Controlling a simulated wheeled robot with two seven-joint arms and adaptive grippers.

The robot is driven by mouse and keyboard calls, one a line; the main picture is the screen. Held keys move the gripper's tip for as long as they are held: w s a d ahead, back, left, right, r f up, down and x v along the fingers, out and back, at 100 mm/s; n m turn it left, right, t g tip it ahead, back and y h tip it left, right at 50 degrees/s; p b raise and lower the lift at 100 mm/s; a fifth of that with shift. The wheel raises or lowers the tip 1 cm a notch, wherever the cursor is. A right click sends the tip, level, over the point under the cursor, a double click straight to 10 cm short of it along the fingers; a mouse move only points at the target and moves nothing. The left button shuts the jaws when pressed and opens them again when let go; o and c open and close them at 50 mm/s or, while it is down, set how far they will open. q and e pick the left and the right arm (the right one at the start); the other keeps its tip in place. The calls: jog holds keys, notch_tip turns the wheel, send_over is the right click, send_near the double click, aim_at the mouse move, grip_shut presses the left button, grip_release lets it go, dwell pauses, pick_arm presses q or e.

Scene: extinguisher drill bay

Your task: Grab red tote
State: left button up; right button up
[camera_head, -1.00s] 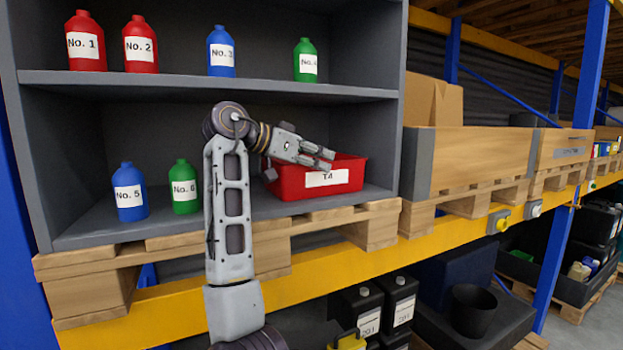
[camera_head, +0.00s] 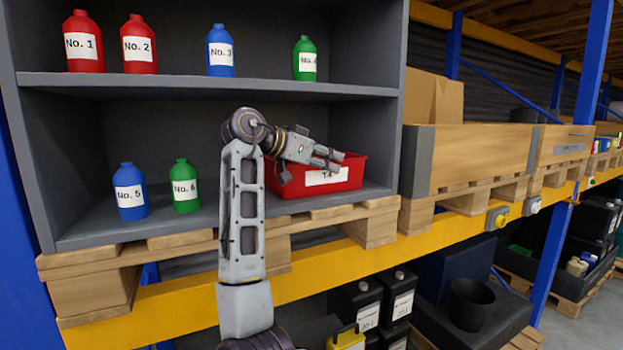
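The red tote (camera_head: 345,179) is a shallow open bin with a white label reading T4. It stands on the lower shelf (camera_head: 110,228) of the grey cabinet, toward the right wall. My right gripper (camera_head: 335,160) is in front of the tote and overlaps its upper rim in the picture, pointing right. Its two fingers look spread apart with nothing between them. I cannot tell whether they touch the rim. My arm and gripper hide the tote's left part. My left gripper is out of view.
A blue bottle No. 5 (camera_head: 130,192) and a green bottle No. 6 (camera_head: 184,187) stand left on the same shelf. Several bottles stand on the upper shelf (camera_head: 200,83). The cabinet's right wall (camera_head: 401,100) is close to the tote. Wooden crates (camera_head: 480,155) stand further right.

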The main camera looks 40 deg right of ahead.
grip_shut()
jog(key=shift+r, duration=0.1)
dwell(0.4)
jog(key=shift+r+b, duration=0.6)
jog(key=shift+r, duration=0.95)
jog(key=shift+s+a+r, duration=0.1)
jog(key=shift+a+r, duration=0.05)
jog(key=s+a+b, duration=0.5)
jog(key=s+a, duration=0.6)
jog(key=a, duration=0.2)
jog(key=shift+a, duration=0.4)
